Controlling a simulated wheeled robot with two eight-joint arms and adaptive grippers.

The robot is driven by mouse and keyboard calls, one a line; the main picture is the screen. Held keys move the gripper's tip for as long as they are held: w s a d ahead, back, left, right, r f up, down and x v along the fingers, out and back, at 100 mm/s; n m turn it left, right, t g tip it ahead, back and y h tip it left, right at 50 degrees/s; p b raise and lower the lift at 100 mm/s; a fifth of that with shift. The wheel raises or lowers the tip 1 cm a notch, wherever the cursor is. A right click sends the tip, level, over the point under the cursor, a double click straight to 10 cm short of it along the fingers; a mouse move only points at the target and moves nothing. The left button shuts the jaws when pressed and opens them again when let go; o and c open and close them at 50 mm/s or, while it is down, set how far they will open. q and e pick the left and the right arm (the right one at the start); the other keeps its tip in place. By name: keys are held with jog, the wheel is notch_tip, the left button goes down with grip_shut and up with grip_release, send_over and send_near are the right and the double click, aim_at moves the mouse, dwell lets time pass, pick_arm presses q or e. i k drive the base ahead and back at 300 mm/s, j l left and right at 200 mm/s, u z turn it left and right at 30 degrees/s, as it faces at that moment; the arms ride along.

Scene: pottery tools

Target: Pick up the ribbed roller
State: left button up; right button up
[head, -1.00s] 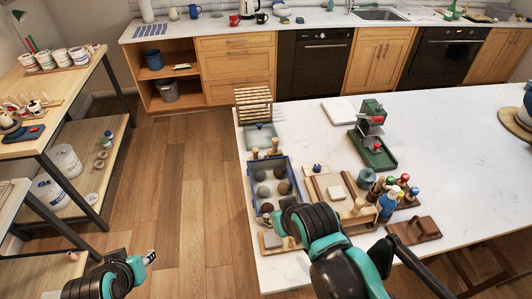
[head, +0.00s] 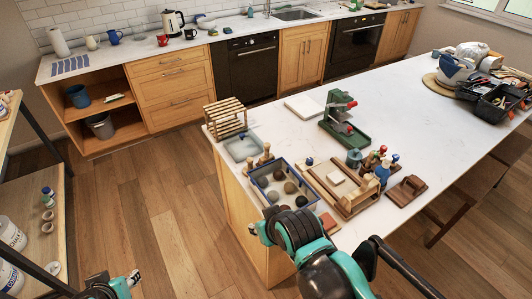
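I cannot make out a ribbed roller for certain; the pottery tools are small and crowded on the white counter (head: 420,110), and my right arm hides part of its near edge. Small wooden tools stand by the blue-rimmed tray (head: 262,190) and on the wooden tool board (head: 345,196). My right gripper (head: 254,230) is at the counter's near left edge, beside and below the blue-rimmed tray, mostly hidden by its own arm. My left gripper (head: 134,278) is low at the bottom left, over the floor and away from the counter. Neither gripper's opening can be told.
A slatted wooden rack (head: 226,118) and a green press (head: 342,117) stand farther back on the counter. A brown block (head: 406,190) lies right of the tools. A shelf (head: 45,215) stands at the left. The wooden floor (head: 150,200) between is clear.

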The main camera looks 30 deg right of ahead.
aim_at(268, 155)
jog(key=i+j+z, duration=0.55)
jog(key=i+j, duration=0.3)
